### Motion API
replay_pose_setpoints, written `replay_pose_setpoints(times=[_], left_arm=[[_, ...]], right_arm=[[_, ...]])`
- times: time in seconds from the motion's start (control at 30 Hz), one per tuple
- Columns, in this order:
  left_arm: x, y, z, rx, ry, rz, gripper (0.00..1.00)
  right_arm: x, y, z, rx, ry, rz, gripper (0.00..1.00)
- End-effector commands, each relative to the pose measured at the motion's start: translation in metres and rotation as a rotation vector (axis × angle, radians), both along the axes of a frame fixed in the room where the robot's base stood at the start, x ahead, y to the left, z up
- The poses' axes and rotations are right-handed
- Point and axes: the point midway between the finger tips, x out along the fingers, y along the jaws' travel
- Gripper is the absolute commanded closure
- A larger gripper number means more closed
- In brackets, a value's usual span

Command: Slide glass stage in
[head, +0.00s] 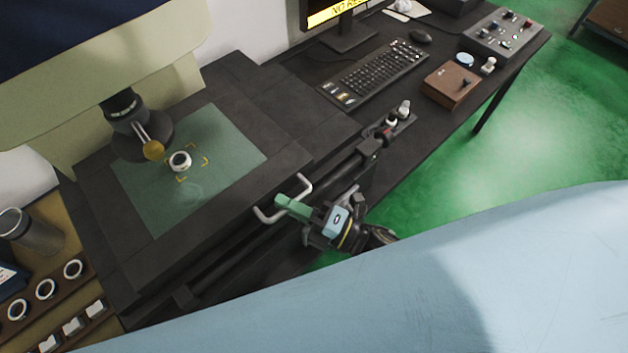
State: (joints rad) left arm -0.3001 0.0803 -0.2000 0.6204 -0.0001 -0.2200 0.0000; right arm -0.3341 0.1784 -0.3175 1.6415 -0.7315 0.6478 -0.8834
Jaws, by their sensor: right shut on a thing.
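The glass stage (225,150) is a greenish pane set in a dark frame under the instrument's lens. A metal bearing ring (180,161) lies on the glass inside yellow corner marks. A pale bar handle (264,216) is fixed to the front edge of the stage frame. My right gripper (284,202), with green fingers, is shut on this handle and partly hides its middle. My left gripper is not in view.
The lens head (125,115), with a brass-coloured knob, hangs above the glass. A keyboard (375,73), a wooden box (451,85) and a control panel (502,32) stand on the desk to the right. Several rings sit in a rack (60,289) at lower left.

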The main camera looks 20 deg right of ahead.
Motion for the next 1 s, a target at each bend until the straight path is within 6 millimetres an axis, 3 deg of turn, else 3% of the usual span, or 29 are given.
replay_pose_setpoints(times=[0.1, 0.3, 0.77, 0.8, 0.83, 1.0], left_arm=[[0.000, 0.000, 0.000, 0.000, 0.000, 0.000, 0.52], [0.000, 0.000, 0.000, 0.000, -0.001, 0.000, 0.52], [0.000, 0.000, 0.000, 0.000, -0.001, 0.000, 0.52], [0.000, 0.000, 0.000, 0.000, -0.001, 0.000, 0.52], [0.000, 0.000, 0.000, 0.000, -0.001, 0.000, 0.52], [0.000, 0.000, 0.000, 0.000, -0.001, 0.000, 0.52]], right_arm=[[-0.008, 0.018, 0.001, 0.004, -0.002, 0.005, 1.00], [-0.014, 0.034, 0.000, 0.001, -0.002, 0.004, 1.00], [-0.017, 0.039, 0.000, 0.001, -0.001, 0.004, 1.00], [-0.017, 0.039, 0.000, 0.001, -0.001, 0.004, 0.86], [-0.017, 0.039, 0.000, 0.002, 0.000, 0.004, 0.82], [-0.016, 0.038, 0.000, 0.001, 0.000, 0.002, 0.80]])
